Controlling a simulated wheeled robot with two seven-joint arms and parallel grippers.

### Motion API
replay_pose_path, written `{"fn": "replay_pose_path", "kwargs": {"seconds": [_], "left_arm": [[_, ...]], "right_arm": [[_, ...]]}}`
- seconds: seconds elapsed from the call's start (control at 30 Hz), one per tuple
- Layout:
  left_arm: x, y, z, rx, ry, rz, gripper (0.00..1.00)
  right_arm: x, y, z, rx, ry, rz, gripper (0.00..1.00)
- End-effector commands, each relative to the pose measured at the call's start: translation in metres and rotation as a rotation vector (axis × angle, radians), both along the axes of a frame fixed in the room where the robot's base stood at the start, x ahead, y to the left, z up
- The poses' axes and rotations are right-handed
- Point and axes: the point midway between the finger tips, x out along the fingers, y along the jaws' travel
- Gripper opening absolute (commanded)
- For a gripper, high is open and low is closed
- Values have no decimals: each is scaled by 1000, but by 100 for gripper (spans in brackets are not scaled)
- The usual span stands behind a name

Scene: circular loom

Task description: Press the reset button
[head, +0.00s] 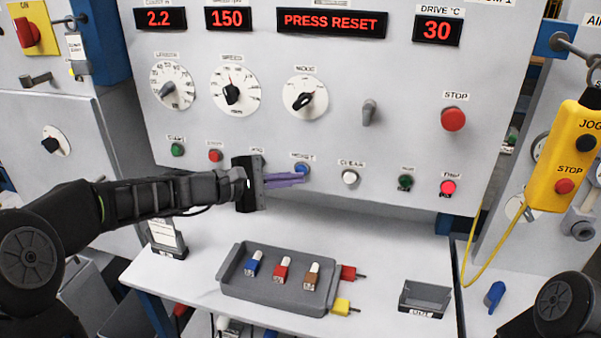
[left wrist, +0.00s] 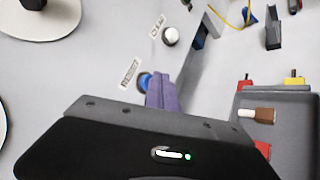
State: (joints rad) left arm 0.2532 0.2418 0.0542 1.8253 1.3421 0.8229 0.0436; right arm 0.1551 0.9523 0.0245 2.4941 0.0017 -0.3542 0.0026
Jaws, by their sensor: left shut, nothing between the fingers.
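The blue reset button (head: 301,169) is on the grey control panel, under a small label. In the left wrist view the blue button (left wrist: 145,81) shows partly behind the fingers. My left gripper (head: 302,179) is shut and empty, its purple fingers together. In the head view the fingertips lie just below and in front of the button. In the left wrist view the gripper (left wrist: 162,76) has its tips beside the button; I cannot tell whether they touch it. The display (head: 332,22) reads PRESS RESET. My right gripper is not in view.
A white button (head: 349,177) sits right of the blue one, with a green (head: 405,182) and a red button (head: 448,187) farther right. A grey tray (head: 235,287) with colored pieces stands on the shelf below. A yellow jog pendant (head: 563,150) hangs at right.

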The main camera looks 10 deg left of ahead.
Motion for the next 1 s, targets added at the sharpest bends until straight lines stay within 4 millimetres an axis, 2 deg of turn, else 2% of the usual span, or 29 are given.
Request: {"fn": "replay_pose_path", "kwargs": {"seconds": [1.0], "left_arm": [[8,-1,0,1,0,-1,0]], "right_arm": [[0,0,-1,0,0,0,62]]}}
